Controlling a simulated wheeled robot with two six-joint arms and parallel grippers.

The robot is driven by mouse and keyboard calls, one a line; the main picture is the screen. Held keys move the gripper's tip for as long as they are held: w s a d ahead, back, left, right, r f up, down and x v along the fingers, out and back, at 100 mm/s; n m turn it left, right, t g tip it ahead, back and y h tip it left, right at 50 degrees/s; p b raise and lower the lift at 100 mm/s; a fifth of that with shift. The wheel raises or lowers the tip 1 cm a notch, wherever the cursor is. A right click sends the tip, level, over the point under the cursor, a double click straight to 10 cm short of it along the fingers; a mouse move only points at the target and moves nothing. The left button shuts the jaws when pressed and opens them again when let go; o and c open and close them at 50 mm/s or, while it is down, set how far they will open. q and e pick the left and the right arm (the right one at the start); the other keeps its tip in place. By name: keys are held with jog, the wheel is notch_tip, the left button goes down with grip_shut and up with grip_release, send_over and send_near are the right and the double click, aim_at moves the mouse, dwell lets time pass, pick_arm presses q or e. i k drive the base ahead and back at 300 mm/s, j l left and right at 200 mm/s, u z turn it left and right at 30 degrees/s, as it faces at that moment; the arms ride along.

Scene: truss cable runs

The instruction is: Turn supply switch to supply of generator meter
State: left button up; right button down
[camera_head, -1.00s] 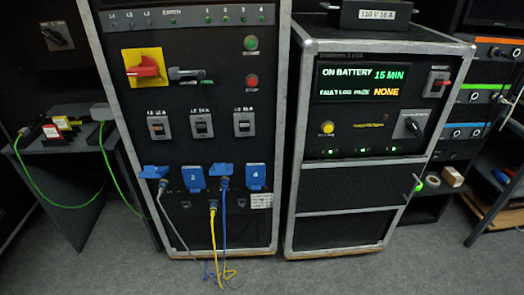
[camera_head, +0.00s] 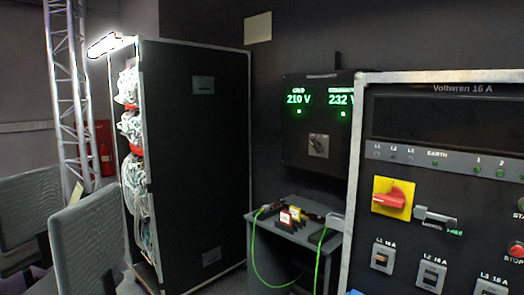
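The supply switch (camera_head: 318,146) is a grey rotary knob on a square plate, low on a dark wall panel (camera_head: 296,158). Above it are two green meter readouts. The left meter (camera_head: 298,99) reads 210 V and its label looks like GRID. The right meter (camera_head: 340,99) reads 232 V; its label is too small to read surely and its right edge is close to the cabinet in front. A small green light shows under each meter. The knob's exact pointing direction is hard to tell at this size. Neither of my grippers is in view.
A small grey table (camera_head: 290,228) with tagged plugs and a green cable stands below the panel. A rack cabinet (camera_head: 408,150) with a red rotary switch (camera_head: 390,197) fills the right foreground. A tall black case (camera_head: 195,150) stands left; chairs (camera_head: 82,243) are at far left.

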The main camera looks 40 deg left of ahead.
aim_at(316, 145)
jog(key=u, duration=0.85)
